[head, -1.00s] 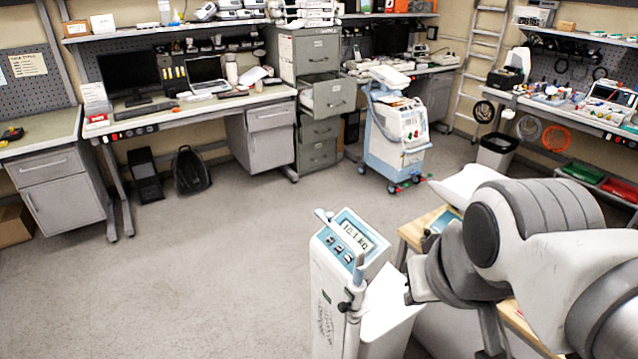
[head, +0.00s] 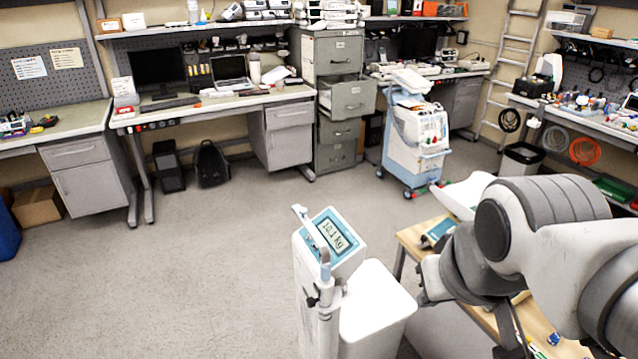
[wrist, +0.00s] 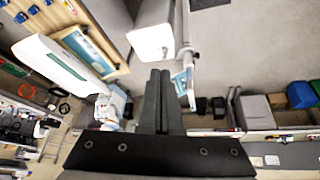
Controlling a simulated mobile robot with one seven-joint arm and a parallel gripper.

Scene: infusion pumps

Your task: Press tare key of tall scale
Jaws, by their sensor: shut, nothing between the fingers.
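The tall scale (head: 318,290) is a white column with a tilted, teal-bordered head in the head view. Its display (head: 336,235) reads about 10.1 kg. A light bar with blue ends crosses in front of the head, and I cannot make out the keys behind it. In the wrist view the scale's teal head (wrist: 182,82) shows just right of the fingers, partly covered by them. My gripper (wrist: 160,74) is shut and empty, with its two fingers together.
A wooden table (head: 413,236) with a white pan (head: 465,192) stands right of the scale. A white block (head: 378,312) adjoins the column. A wheeled medical cart (head: 415,145) stands behind. The floor (head: 180,270) to the left is clear.

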